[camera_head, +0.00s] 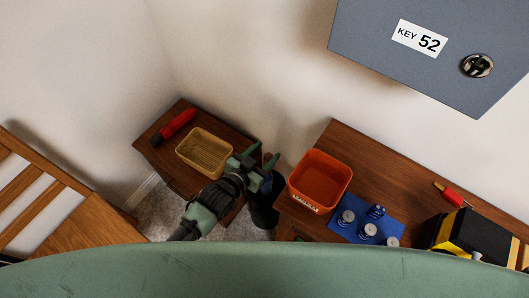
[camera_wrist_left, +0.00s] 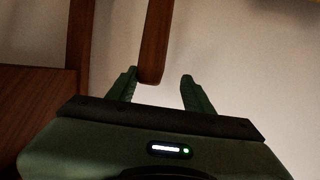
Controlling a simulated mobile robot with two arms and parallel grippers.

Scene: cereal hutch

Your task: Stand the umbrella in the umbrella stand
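My left gripper (camera_head: 261,156) is over the gap between the two wooden tables. Its fingers are apart in the left wrist view (camera_wrist_left: 162,88), with nothing clearly held between them. A dark upright object (camera_head: 262,213) stands in the gap, below the gripper and partly hidden by it. It may be the umbrella stand; I cannot tell whether anything is in it. I cannot make out the umbrella for certain. A brown wooden bar (camera_wrist_left: 156,40) shows between the fingertips in the wrist view; I cannot tell what it belongs to. My right gripper is not in view.
The left table (camera_head: 168,170) holds a red-and-black tool (camera_head: 173,126) and a yellow basket (camera_head: 205,151). The right table (camera_head: 375,170) bears an orange bin (camera_head: 320,181), a blue mat (camera_head: 345,231) with several small cans, a screwdriver (camera_head: 453,195) and a black-yellow box (camera_head: 470,236). A grey key cabinet (camera_head: 380,60) hangs above.

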